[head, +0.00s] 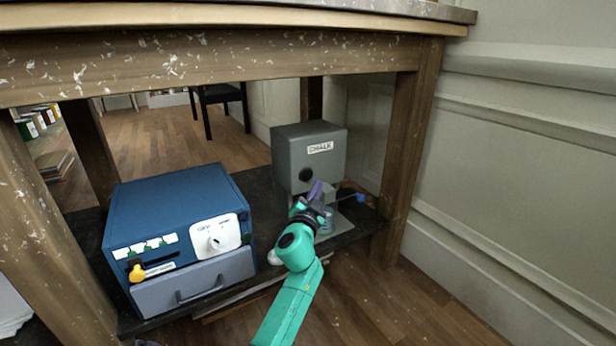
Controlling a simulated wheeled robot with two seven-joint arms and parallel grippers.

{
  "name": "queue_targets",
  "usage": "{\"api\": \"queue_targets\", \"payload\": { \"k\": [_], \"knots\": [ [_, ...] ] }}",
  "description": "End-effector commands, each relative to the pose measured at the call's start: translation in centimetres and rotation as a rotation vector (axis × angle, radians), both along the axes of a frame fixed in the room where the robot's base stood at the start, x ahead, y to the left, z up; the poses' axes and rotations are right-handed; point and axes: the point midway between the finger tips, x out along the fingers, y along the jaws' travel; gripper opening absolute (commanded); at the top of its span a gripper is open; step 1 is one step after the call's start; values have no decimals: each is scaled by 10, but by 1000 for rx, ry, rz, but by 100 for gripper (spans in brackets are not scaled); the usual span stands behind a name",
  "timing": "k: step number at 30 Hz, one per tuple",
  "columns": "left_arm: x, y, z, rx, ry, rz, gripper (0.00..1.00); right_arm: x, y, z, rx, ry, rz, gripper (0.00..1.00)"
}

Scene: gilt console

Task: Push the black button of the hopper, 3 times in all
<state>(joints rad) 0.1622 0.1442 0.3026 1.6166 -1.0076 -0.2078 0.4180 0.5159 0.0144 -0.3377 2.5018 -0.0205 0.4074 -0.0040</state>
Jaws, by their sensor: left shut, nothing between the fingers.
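The hopper (330,138) is a grey box with a "CHALK" label, standing on the dark lower shelf under the table. Its round black button (305,174) shows on the front face, below and left of the label. My left gripper (317,188) is in front of the hopper's lower front, just right of and slightly below the button in the picture. It is shut and empty. I cannot tell how far its tips are from the hopper's face. My left arm hides part of the hopper's base. My right gripper is not in view.
A blue box (175,205) with a white dial, yellow knob and grey drawer stands left of the hopper. A small blue-tipped part (360,197) sticks out right of the hopper. Wooden table legs (410,150) flank the shelf, and the tabletop edge (230,18) hangs above.

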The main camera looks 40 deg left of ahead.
Motion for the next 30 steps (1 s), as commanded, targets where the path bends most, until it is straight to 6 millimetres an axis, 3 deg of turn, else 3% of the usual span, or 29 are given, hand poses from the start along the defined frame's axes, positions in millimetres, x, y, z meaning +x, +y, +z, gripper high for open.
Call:
{"api": "queue_targets", "payload": {
  "k": [9,30],
  "knots": [
    [-8,-24,0,0,1,1,0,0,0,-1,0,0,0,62],
    [-7,-24,0,0,0,0,0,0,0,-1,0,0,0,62]
  ]
}}
